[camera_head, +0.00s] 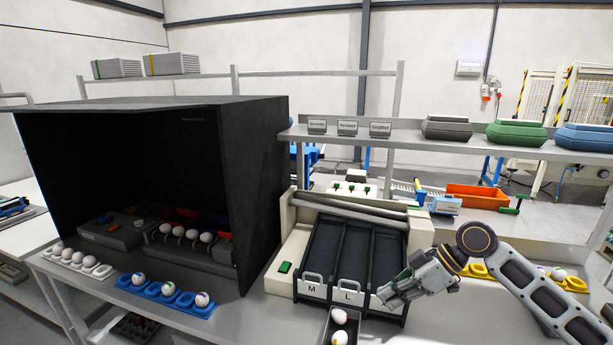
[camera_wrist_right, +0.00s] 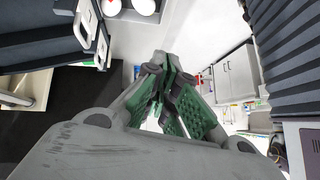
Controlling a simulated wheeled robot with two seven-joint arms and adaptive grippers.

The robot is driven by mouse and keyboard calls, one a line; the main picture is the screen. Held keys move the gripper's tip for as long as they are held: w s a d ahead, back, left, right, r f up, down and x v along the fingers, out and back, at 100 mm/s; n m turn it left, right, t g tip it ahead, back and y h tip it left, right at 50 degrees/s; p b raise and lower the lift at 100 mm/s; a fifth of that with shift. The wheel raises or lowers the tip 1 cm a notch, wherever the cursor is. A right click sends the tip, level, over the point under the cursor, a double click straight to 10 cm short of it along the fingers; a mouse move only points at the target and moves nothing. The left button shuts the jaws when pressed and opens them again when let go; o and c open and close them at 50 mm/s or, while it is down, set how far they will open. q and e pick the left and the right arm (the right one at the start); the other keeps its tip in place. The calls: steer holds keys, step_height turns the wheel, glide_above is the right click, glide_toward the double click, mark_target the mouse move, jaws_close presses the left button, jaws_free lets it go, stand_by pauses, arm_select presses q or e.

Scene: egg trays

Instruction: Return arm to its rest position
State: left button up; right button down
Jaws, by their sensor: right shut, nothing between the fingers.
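My right gripper (camera_head: 393,292) is in front of the right lane of the sorting machine, near its right handle label. In the right wrist view its green-padded fingers (camera_wrist_right: 166,62) meet at the tips with nothing between them. My right arm reaches in from the right edge of the head view. My left gripper and arm are not in view.
The sorter (camera_head: 294,238) has lanes marked M and L. A dark tray (camera_head: 328,326) below holds two white eggs. A blue tray (camera_head: 127,286) with eggs and a white egg tray (camera_head: 101,271) lie left. A yellow tray (camera_head: 476,270) lies behind my arm. A black booth (camera_head: 262,180) stands left.

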steer(key=s+a+f+m+t+h, duration=0.1)
steer(key=s+a+f+m, duration=0.2)
steer(key=f, duration=0.5)
steer(key=s+a+f+t+h, duration=0.1)
steer(key=s+a+f+h, duration=0.1)
steer(key=s+a+f, duration=0.45)
steer(key=s+d+f+m+h, duration=0.5)
steer(key=s+d+f+m, duration=0.35)
steer(key=s+d, duration=0.3)
step_height(320, 180, down, 32)
steer(key=s, duration=0.2)
steer(key=s+d+f+g, duration=0.1)
steer(key=s+d+f, duration=0.1)
steer(key=s+f, duration=0.8)
steer(key=s+d+f, duration=0.2)
steer(key=s+f, duration=0.8)
steer(key=s, duration=0.2)
steer(key=shift+s+d+f+g+h, duration=0.2)
steer(key=shift+g+h, duration=0.1)
steer(key=shift+g, duration=0.1)
